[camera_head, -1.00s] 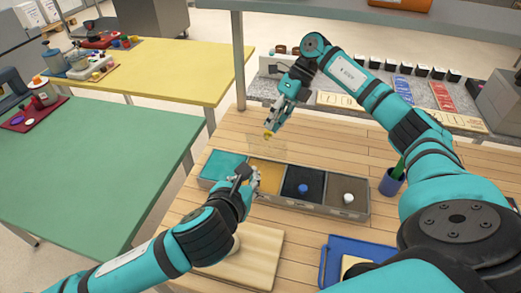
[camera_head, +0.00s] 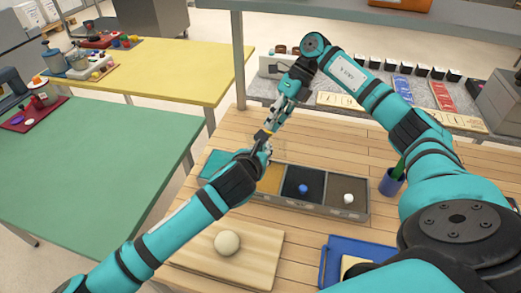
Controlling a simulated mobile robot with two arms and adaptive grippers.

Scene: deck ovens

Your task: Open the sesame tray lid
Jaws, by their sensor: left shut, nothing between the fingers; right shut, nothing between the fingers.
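A long metal tray box (camera_head: 330,210) with several compartments stands on the wooden table. Its compartments show teal (camera_head: 218,163), tan-yellow (camera_head: 271,179), black with a blue knob (camera_head: 303,188), and dark grey-brown with a white knob (camera_head: 348,197). I cannot tell for sure which compartment holds sesame. My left gripper (camera_head: 263,143) is shut above the back edge of the tan-yellow compartment, and its arm hides part of the tray. My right gripper (camera_head: 272,124) is shut just above and behind it, very close to it. A small yellow bit shows between them; any clear lid there is hard to make out.
A cutting board (camera_head: 262,252) with a round pale dough ball (camera_head: 227,242) lies in front of the tray. A blue tray (camera_head: 350,252) is at the front right. A blue cup (camera_head: 391,183) stands right of the tray box.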

